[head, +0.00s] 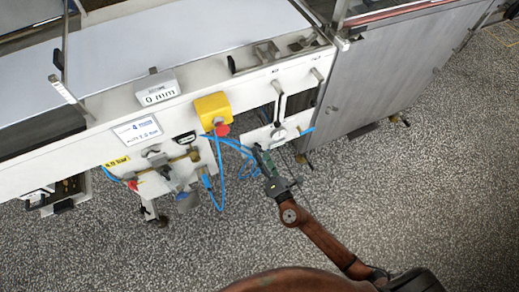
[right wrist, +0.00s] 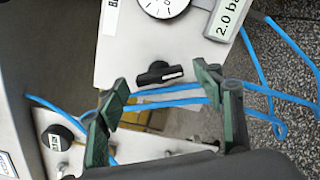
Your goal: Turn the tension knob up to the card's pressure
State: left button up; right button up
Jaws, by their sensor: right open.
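A black bar-shaped knob (right wrist: 158,73) with a white mark sits on a white panel (right wrist: 130,50) in the right wrist view. A round gauge (right wrist: 163,6), partly cut off, is above it. In the head view my right gripper (head: 264,158) is just below the gauge panel (head: 262,136) and hides the knob. The card (head: 137,131) shows "4 mm" and a smaller, blurred line.
Blue hoses (right wrist: 180,95) run behind the fingers. Another black knob (right wrist: 57,137) is at lower left. A yellow box with a red button (head: 213,108) and a "0 mm" display (head: 158,93) are on the machine's white frame. The speckled floor in front is open.

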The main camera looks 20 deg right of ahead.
pick_arm(q)
jog(key=shift+w+d+f, duration=0.25)
jog(key=shift+w+f, duration=0.15)
pick_arm(e)
jog(key=shift+w, duration=1.3)
jog(key=shift+c, duration=0.5)
jog(key=c, duration=1.1)
pick_arm(q)
jog(key=shift+f+t, duration=0.15)
jog(key=shift+t, duration=0.15)
pick_arm(e)
jog(key=shift+b, duration=0.35)
jog(key=m+b, duration=0.4)
jog(key=m, duration=0.1)
jog(key=shift+f, duration=0.2)
pick_arm(q)
jog(key=w+d+f+t+h, duration=0.2)
jog(key=w+d+f+t, duration=0.2)
jog(key=w+d+f, duration=0.2)
jog(key=shift+w+d+f+b, duration=0.15)
jog(key=shift+w+f+b, duration=0.2)
jog(key=shift+w+f, duration=0.95)
pick_arm(e)
jog(key=shift+r+m, duration=0.15)
jog(key=shift+m, duration=0.35)
pick_arm(q)
jog(key=shift+s+f, duration=0.15)
jog(key=shift+s, duration=0.05)
